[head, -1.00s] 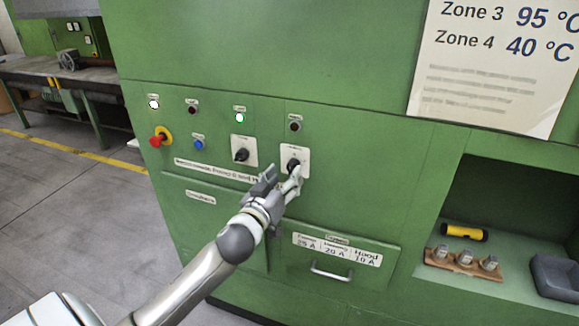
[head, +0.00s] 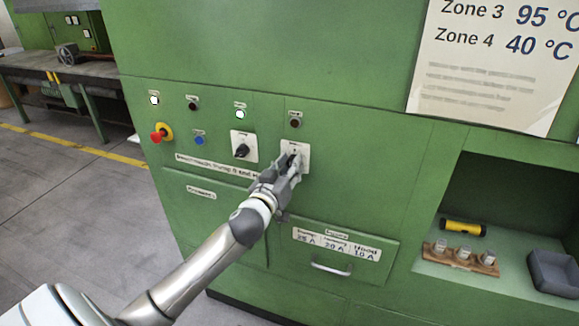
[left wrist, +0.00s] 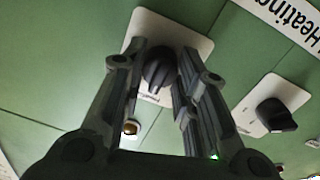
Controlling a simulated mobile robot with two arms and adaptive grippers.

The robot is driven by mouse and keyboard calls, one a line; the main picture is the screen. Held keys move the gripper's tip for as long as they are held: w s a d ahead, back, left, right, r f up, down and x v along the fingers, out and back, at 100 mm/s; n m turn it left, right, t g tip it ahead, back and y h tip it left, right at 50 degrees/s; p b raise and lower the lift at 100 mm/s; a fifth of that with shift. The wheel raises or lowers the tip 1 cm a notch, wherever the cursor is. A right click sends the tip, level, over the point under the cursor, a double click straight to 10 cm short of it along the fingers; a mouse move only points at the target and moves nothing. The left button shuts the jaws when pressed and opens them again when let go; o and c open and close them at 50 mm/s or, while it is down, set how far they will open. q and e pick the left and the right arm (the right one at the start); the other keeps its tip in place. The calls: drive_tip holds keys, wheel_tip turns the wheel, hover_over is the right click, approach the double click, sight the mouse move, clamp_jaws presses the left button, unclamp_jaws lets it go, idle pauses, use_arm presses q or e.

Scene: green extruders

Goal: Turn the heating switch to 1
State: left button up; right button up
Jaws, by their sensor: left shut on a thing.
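Two black rotary switches on white plates sit on the green panel; their small labels are too small to read. My left gripper (head: 290,163) is at the right-hand switch (head: 298,146) and is shut on its black knob. In the left wrist view the knob (left wrist: 160,68) lies between my two fingers, in front of its white plate (left wrist: 178,35). The gripper hides most of the knob in the head view, so I cannot tell its exact setting. The left-hand switch (head: 242,151) is free. My right gripper is not in view.
A red emergency button (head: 158,136), a blue button (head: 199,140) and several lamps are on the panel. A drawer handle (head: 330,268) projects below my left gripper.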

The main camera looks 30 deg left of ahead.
use_arm(q)
drive_tip(key=shift+c, duration=0.6)
drive_tip(key=shift+m, duration=0.4)
drive_tip(key=shift+r+m+p, duration=0.1)
drive_tip(key=shift+m+p, duration=0.4)
drive_tip(key=shift+m, duration=0.1)
drive_tip(key=m+p, duration=0.1)
drive_tip(key=m, duration=0.2)
drive_tip(key=m+p, duration=0.2)
drive_tip(key=m, duration=0.3)
drive_tip(key=shift+d+m+p, duration=0.1)
drive_tip(key=shift+m+p, duration=0.2)
drive_tip(key=shift+m, duration=0.5)
drive_tip(key=shift+g, duration=0.3)
